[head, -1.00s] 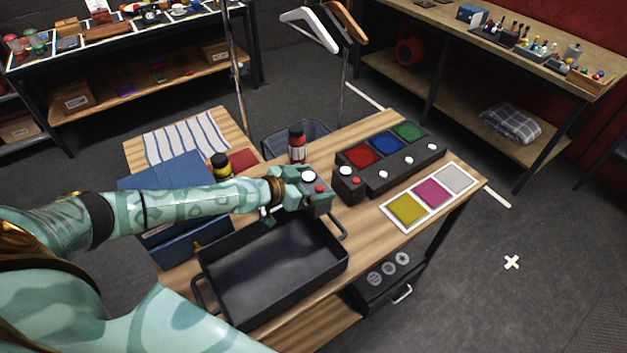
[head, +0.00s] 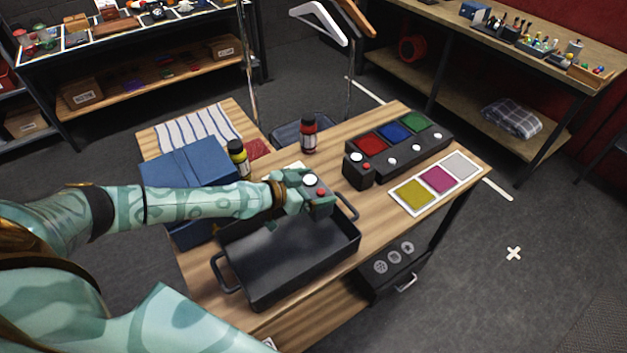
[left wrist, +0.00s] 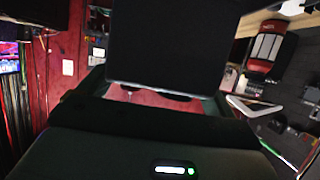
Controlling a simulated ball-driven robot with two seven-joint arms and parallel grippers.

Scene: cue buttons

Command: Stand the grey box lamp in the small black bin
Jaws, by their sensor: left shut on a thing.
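The grey box lamp (head: 321,206), with a white dome and a red button on top, is in my left gripper (head: 302,197). The gripper is shut on it. In the head view they overlap the far right corner of a black handled tray (head: 262,289); the gap beneath is hard to judge. A dark bin (head: 287,134), perhaps the small black bin, shows partly beyond the table's far edge, behind a red bottle. In the left wrist view a dark box face (left wrist: 165,45), apparently the lamp, fills the upper middle. My right gripper is not in view.
A black button box (head: 358,170) and a colour-pad panel (head: 392,139) lie to the right, beside a three-colour card (head: 439,179). A blue box (head: 190,160) is at left.

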